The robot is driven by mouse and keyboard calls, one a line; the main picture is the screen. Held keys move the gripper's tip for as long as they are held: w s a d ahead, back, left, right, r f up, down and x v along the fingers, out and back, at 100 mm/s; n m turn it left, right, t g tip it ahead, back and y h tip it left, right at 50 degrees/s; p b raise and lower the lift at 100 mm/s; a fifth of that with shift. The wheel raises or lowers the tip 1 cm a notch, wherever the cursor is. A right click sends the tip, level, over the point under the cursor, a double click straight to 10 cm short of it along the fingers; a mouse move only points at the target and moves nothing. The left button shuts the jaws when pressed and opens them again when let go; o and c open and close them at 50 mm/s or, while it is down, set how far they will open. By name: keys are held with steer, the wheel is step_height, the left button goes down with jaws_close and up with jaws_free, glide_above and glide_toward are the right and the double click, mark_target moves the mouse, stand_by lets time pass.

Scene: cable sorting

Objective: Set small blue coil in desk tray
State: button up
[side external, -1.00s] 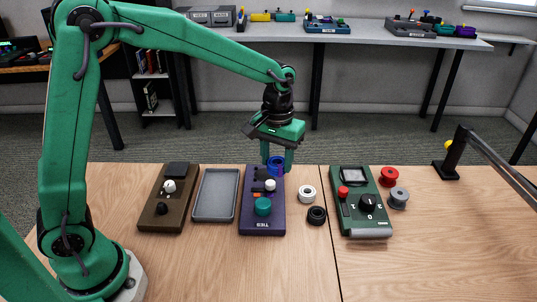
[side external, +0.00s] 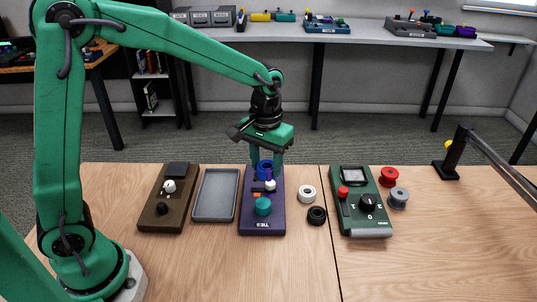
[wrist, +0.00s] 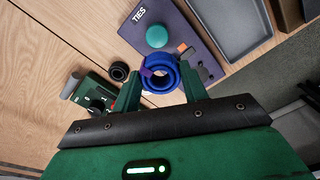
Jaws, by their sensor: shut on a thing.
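The small blue coil (side external: 265,169) is held between the fingers of my gripper (side external: 266,160), above the far end of the purple box (side external: 277,213) marked TIES. In the wrist view the blue coil (wrist: 160,74) sits between the two green fingertips (wrist: 158,88), its round hole facing the camera. The grey desk tray (side external: 216,196) lies empty on the table, just left of the purple box. Part of the tray (wrist: 236,24) also shows at the upper right of the wrist view.
The purple box carries a teal knob (side external: 263,206) and a white knob (side external: 270,185). A brown box (side external: 165,203) stands left of the tray. A white coil (side external: 307,193), a black coil (side external: 317,215) and a green device (side external: 363,203) lie to the right.

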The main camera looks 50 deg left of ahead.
steer(key=s+a+f+m, duration=0.2)
steer(key=s+a, duration=0.1)
steer(key=s, duration=0.6)
steer(key=shift+s+a+m, duration=0.2)
steer(key=shift+m, duration=0.2)
glide_above(218, 195)
step_height(218, 195, down, 7)
steer(key=shift+s, duration=0.1)
steer(key=shift+f, duration=2)
steer(key=shift+f, duration=0.15)
steer(key=o, duration=1.1)
